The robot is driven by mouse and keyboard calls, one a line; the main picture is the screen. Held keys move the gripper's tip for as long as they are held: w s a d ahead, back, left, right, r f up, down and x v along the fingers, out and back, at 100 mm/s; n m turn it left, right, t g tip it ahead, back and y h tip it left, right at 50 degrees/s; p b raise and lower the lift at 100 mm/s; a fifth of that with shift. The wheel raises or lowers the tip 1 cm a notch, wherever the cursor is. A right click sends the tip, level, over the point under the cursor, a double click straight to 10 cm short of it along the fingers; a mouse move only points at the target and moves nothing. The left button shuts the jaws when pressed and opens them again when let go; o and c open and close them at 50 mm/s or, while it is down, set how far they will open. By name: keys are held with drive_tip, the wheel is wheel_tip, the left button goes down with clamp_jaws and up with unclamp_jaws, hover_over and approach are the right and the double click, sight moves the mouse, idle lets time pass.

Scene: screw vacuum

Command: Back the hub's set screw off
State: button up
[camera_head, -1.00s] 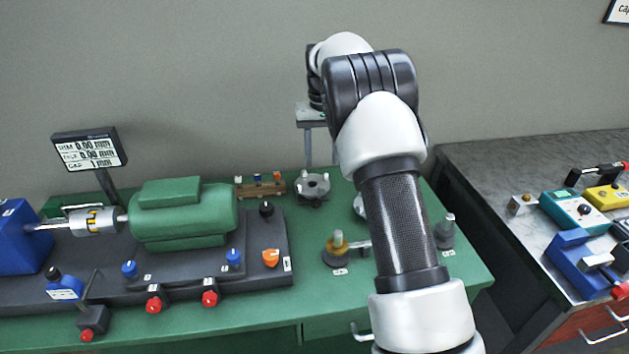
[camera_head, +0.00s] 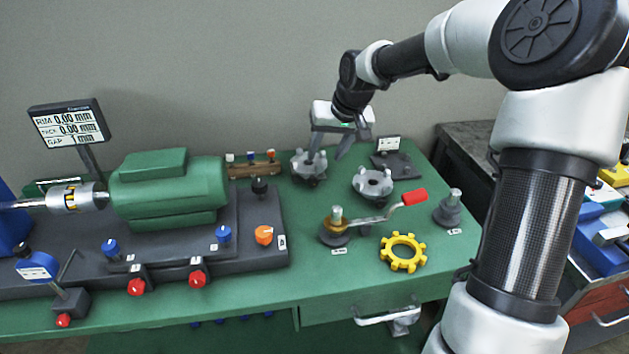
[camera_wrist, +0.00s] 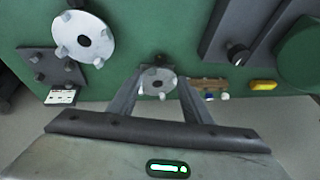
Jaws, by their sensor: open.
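My gripper (camera_head: 327,154) is open above the back of the green bench. One finger overlaps a grey jawed hub (camera_head: 309,164) in the head view. In the wrist view, this hub (camera_wrist: 157,83) shows between the two spread fingers; I cannot tell whether they touch it. A second grey hub (camera_head: 373,184) lies to the front right, and it also shows in the wrist view (camera_wrist: 84,40). No set screw can be made out clearly on either hub.
A green motor (camera_head: 168,190) and coupling (camera_head: 72,197) fill the left. A crank with a red handle (camera_head: 413,197) and a yellow toothed ring (camera_head: 403,253) lie at front right. A wooden rack (camera_head: 254,167) is left of the hub. A dark plate (camera_head: 397,165) is to its right.

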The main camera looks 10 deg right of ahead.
sight(313, 178)
drive_tip(key=b+x, duration=0.2)
drive_tip(key=x, duration=1.1)
drive_tip(key=shift+s+d+b, duration=0.1)
drive_tip(key=shift+b, duration=0.25)
drive_tip(key=c, duration=1.1)
drive_tip(key=shift+a+f+h+b, duration=0.2)
drive_tip(key=shift+h+b, duration=0.1)
drive_tip(key=shift+b, duration=0.15)
drive_tip(key=shift+a+h+b, duration=0.2)
drive_tip(key=shift+h+b, duration=0.7)
drive_tip(key=shift+b, duration=0.1)
drive_tip(key=shift+r+n+h, duration=0.2)
drive_tip(key=shift+n+h, duration=0.1)
drive_tip(key=shift+d, duration=0.1)
drive_tip(key=o, duration=1.1)
